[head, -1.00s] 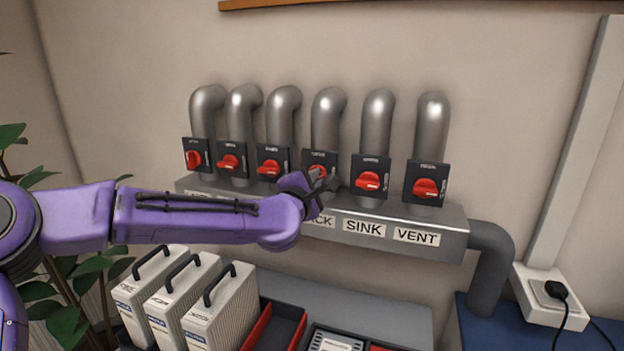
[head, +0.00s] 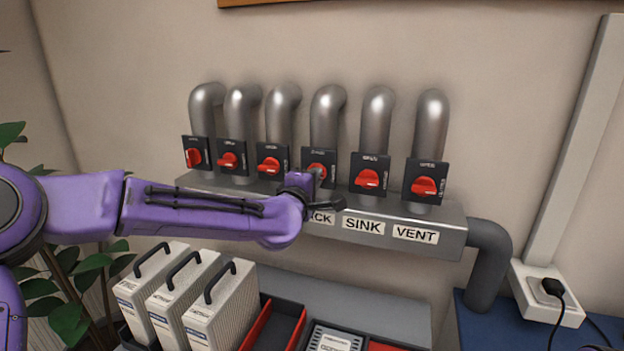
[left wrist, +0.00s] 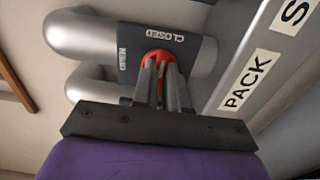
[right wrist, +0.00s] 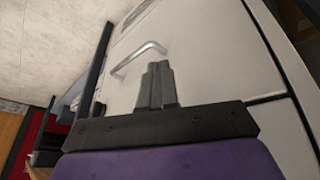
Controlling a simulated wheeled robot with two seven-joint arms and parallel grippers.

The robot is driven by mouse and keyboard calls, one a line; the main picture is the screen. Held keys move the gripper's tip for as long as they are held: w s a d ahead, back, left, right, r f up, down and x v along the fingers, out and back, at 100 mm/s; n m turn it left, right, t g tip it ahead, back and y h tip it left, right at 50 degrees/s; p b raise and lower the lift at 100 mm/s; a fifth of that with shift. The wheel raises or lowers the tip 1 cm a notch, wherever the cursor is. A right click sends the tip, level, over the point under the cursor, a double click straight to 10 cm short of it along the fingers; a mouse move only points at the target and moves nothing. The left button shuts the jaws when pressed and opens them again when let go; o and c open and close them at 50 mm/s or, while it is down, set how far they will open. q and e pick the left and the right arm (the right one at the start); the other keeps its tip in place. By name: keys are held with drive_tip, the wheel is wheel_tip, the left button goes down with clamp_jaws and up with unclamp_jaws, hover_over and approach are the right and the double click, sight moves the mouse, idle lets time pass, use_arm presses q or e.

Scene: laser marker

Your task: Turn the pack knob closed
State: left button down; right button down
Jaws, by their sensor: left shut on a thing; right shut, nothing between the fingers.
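The pack knob (head: 317,168) is a red turn handle on a dark plate, fourth from the left in the row, above the partly hidden PACK label (head: 320,217). My left gripper (head: 318,180) is shut on it and covers its lower part. In the left wrist view the knob (left wrist: 158,55) shows red around the fingertips (left wrist: 162,72). Its plate reads CLOSED (left wrist: 165,36) and OPEN (left wrist: 122,58); the fingers hide the handle's exact angle. My right gripper (right wrist: 157,75) is shut and empty in front of a pale panel with a metal handle; it is outside the head view.
Red knobs stand close on both sides, including the sink knob (head: 368,178) and vent knob (head: 424,187). The grey manifold (head: 455,232) runs below them. White filter boxes (head: 225,312) with black handles stand under my left arm.

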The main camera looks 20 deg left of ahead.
use_arm(q)
drive_tip(key=shift+f, duration=0.2)
drive_tip(key=c, duration=1.3)
unclamp_jaws()
drive_tip(key=shift+o, duration=0.7)
drive_tip(key=shift+r, duration=0.15)
drive_tip(key=shift+s, duration=0.15)
drive_tip(key=s+b, duration=0.2)
drive_tip(key=s, duration=0.8)
drive_tip(key=shift+s, duration=0.2)
drive_tip(key=shift+a, duration=0.2)
